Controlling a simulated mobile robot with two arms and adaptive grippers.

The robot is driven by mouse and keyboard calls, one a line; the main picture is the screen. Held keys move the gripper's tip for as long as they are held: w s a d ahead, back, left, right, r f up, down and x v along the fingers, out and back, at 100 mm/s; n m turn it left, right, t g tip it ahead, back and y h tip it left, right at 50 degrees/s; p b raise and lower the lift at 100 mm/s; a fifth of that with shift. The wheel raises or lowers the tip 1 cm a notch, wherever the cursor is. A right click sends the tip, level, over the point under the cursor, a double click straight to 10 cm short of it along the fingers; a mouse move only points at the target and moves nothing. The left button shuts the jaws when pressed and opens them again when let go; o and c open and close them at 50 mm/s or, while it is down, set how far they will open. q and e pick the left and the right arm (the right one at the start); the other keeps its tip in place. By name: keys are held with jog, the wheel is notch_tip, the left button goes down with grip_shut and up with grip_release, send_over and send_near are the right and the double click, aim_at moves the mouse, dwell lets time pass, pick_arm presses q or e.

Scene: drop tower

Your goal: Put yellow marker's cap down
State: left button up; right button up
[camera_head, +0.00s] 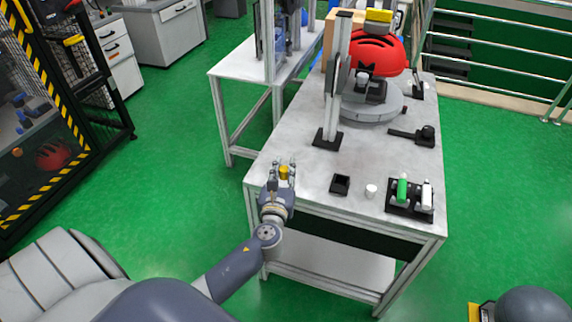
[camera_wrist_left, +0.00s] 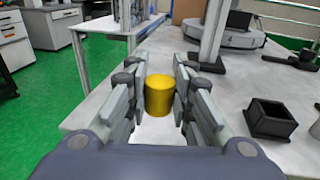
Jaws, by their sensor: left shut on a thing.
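The yellow marker's cap (camera_head: 284,171) is a short yellow cylinder at the near left edge of the grey table (camera_head: 310,150). In the left wrist view the cap (camera_wrist_left: 160,97) stands upright between the fingers. My left gripper (camera_head: 281,172) is shut on it. I cannot tell whether the cap touches the table top. A small black open box (camera_head: 340,184) sits to the right of the gripper; it also shows in the left wrist view (camera_wrist_left: 268,127). My right gripper is not in view.
A small white cylinder (camera_head: 371,191) and a black rack (camera_head: 397,208) with a green marker (camera_head: 402,189) and a white one (camera_head: 426,195) stand at the near right. A drop tower post (camera_head: 331,110) and red helmet (camera_head: 377,55) stand farther back. Table between gripper and post is clear.

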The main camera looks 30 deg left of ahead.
aim_at(286, 166)
pick_arm(q)
jog(key=x, duration=0.5)
jog(key=shift+w+a+f, duration=0.1)
jog(key=shift+w+a, duration=0.15)
jog(key=shift+a, duration=0.15)
notch_tip(286, 166, down, 3)
jog(key=shift+f+b, duration=0.1)
jog(key=shift+b, duration=0.8)
jog(key=shift+f, duration=0.15)
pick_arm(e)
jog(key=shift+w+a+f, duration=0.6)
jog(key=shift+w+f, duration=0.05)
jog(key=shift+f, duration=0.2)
pick_arm(q)
jog(key=shift+f+b, duration=0.35)
jog(key=shift+f, duration=0.05)
jog(key=o, duration=0.7)
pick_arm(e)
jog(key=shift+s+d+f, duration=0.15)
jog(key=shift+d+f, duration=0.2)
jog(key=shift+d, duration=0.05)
pick_arm(q)
jog(key=shift+r, duration=0.1)
